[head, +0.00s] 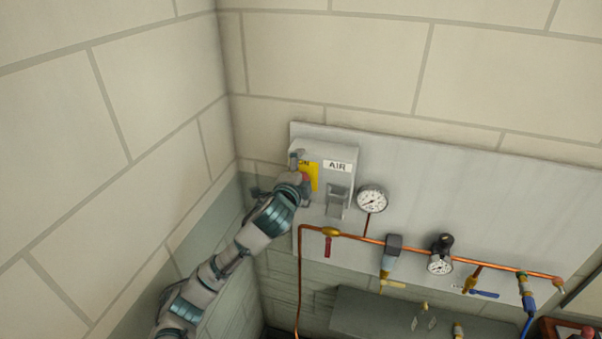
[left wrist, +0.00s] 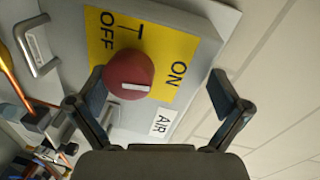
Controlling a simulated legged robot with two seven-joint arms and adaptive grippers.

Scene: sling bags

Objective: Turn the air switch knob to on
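The air switch is a grey box (head: 345,155) on the wall panel, with an AIR label and a yellow plate. In the left wrist view, the red knob (left wrist: 129,75) sits on the yellow plate (left wrist: 165,50) between the OFF and ON marks. In the head view my left gripper (head: 298,172) covers part of the plate. My right gripper is not in view.
Below the box, a grey handle (head: 338,201), a gauge (head: 372,199) and copper piping (head: 362,238) with valves are mounted on the panel (head: 480,200). A block wall corner is close on the left. The wall above the panel is bare.

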